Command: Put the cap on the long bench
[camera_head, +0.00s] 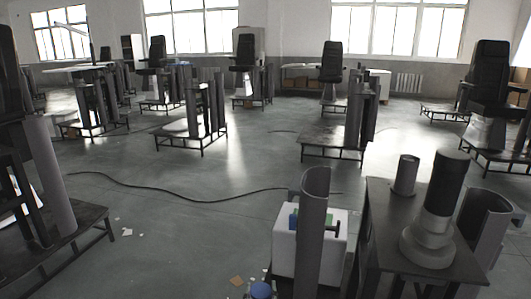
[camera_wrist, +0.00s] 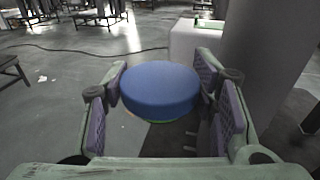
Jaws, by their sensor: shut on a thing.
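The cap is a blue, round, flat-topped disc (camera_wrist: 160,88) in the wrist view, with a thin green edge at its underside. My gripper (camera_wrist: 162,84) is shut on it, with a padded finger on each side. A blue round top (camera_head: 261,290), which looks like the same cap, shows at the bottom edge of the head view. I cannot tell for sure which surface is the long bench; a low, light-topped bench (camera_head: 310,67) stands by the back wall.
A white box (camera_head: 296,262) with green and blue items on top stands in front, behind a grey curved column (camera_head: 314,225). A dark table (camera_head: 384,210) with cylinders is at right. A cable (camera_head: 180,187) crosses the floor. Open floor lies at centre left.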

